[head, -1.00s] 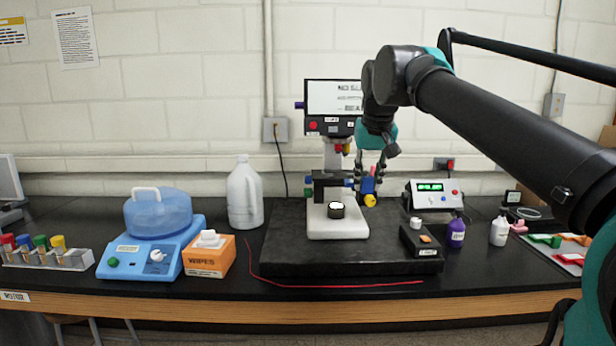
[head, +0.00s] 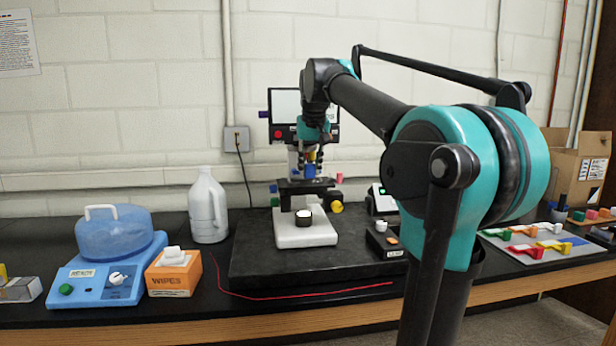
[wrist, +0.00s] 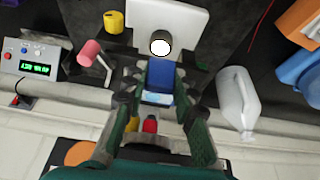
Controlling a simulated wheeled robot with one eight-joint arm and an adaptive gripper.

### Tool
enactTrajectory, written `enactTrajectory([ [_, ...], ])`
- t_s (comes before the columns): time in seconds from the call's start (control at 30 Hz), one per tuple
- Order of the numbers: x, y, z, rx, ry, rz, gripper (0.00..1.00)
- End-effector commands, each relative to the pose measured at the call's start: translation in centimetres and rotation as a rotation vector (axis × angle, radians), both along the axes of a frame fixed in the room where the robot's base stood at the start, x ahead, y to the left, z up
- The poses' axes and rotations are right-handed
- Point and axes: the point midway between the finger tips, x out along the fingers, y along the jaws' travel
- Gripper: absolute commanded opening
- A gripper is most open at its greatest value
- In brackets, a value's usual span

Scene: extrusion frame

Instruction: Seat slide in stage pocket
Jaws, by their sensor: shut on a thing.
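My gripper (head: 311,168) is at the microscope, just above the dark stage (head: 312,186) in the head view. In the wrist view the gripper (wrist: 160,88) has its two fingers on either side of a blue block (wrist: 160,76), which I take to be the slide or its grip. It is shut on this block. A pale blue patch shows at the block's near end. The block partly covers the stage in the wrist view, and the fingers hide much of it in the head view. The stage pocket is not clearly visible; I cannot tell whether the slide touches it.
The microscope's white base (head: 306,238) carries a dark round lamp (head: 304,218). A yellow knob (head: 336,207) sticks out at the right, with a pink knob (wrist: 90,52) nearby. A white jug (head: 208,208) stands left. A black box (head: 386,245) lies right of the base.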

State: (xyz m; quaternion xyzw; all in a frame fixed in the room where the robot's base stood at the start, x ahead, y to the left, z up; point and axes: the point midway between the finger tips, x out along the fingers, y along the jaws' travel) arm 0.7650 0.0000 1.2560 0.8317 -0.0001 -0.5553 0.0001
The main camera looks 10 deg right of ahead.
Motion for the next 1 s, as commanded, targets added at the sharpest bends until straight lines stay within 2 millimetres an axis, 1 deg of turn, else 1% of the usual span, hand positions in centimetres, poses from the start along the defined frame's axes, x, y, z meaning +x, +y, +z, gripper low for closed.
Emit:
enactTrajectory([
  [0.03, 1.0, 0.0, 0.0, 0.0, 0.0, 0.0, 0.0],
  [0.1, 1.9, 0.0, 0.0, 0.0, 0.0, 0.0, 0.0],
  [0.23, 2.8, 0.0, 0.0, 0.0, 0.0, 0.0, 0.0],
  [0.37, 2.9, 0.0, -0.6, 0.0, 0.0, 0.0, 0.0],
  [0.5, 2.9, 0.0, -2.5, 0.0, 0.0, 0.0, 0.0],
  [0.6, 2.9, 0.0, -3.5, 0.0, 0.0, 0.0, 0.0],
  [0.97, 2.9, 0.0, -3.8, 0.0, 0.0, 0.0, 0.0],
  [1.0, 2.9, 0.0, -3.8, 0.0, 0.0, 0.0, 0.3],
])
